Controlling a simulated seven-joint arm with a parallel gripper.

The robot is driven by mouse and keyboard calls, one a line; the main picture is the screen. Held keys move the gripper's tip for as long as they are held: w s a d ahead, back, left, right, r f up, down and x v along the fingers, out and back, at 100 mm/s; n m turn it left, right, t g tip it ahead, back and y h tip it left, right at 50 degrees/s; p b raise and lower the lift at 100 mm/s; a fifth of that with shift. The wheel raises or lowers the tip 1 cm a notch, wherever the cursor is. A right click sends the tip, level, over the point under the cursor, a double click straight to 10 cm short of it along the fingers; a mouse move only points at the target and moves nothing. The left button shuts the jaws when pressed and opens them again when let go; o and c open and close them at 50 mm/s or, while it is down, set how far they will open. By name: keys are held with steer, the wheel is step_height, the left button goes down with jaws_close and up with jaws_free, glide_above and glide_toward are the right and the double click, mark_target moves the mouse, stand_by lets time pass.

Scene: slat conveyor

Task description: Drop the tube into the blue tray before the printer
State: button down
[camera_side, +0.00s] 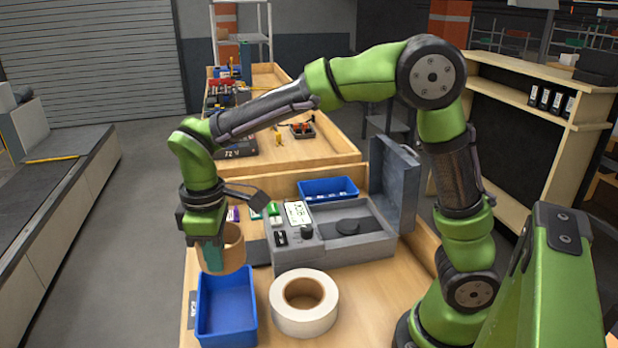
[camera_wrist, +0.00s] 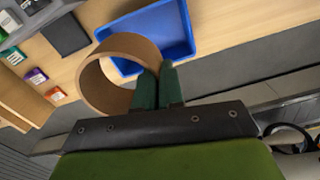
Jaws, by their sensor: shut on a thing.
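A short brown cardboard tube (camera_side: 235,250) is held in my gripper (camera_side: 212,256). In the wrist view the green fingers (camera_wrist: 158,86) are closed on one side of the wall of the tube (camera_wrist: 104,73), whose open end faces the camera. The larger blue tray (camera_side: 226,310) stands at the front left of the bench and looks empty. The tube is above the tray's back edge in the side view, apart from its floor. The tray also shows beyond the tube in the wrist view (camera_wrist: 176,32).
A white tape roll (camera_side: 304,303) lies right of the tray. Behind it is a grey device (camera_side: 345,245) with a raised lid; I cannot tell whether this is the printer. A second blue tray (camera_side: 328,189) holds small items farther back.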

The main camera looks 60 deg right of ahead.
steer(key=shift+m, duration=0.6)
steer(key=shift+f, duration=2.9)
steer(key=c, duration=1.2)
jaws_free()
steer(key=shift+o, duration=0.2)
step_height(320, 180, up, 17)
